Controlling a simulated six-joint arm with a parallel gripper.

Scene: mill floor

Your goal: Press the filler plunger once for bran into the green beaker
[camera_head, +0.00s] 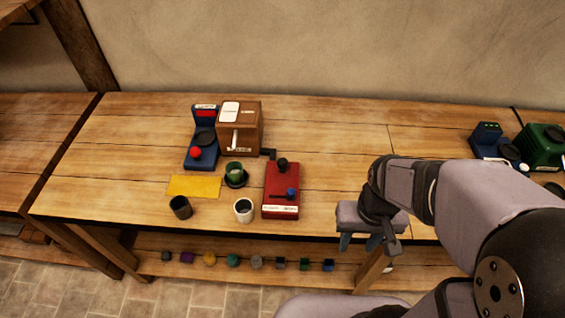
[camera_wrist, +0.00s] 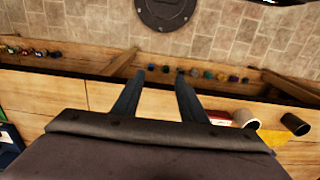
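The green beaker (camera_head: 235,168) stands upright on a dark round base at the front of a brown box (camera_head: 250,125). The box has a white top label, a pale upright front part and a black piece at its lower right. A blue device (camera_head: 203,155) with a red knob (camera_head: 196,152) stands left of the box. A red unit (camera_head: 279,205) with a black knob (camera_head: 282,162) and a blue lever stands to the right. Labels are too small to read, so I cannot tell which part is the filler plunger. My gripper (camera_head: 358,243) is open and empty, right of the red unit near the table's front edge; it also shows in the wrist view (camera_wrist: 160,78).
A yellow mat (camera_head: 194,187), a dark cup (camera_head: 180,207) and a white cup (camera_head: 244,210) are at the front left. A second blue device (camera_head: 490,143) and a green box (camera_head: 541,147) stand far right. Small objects line the lower shelf. The middle tabletop is clear.

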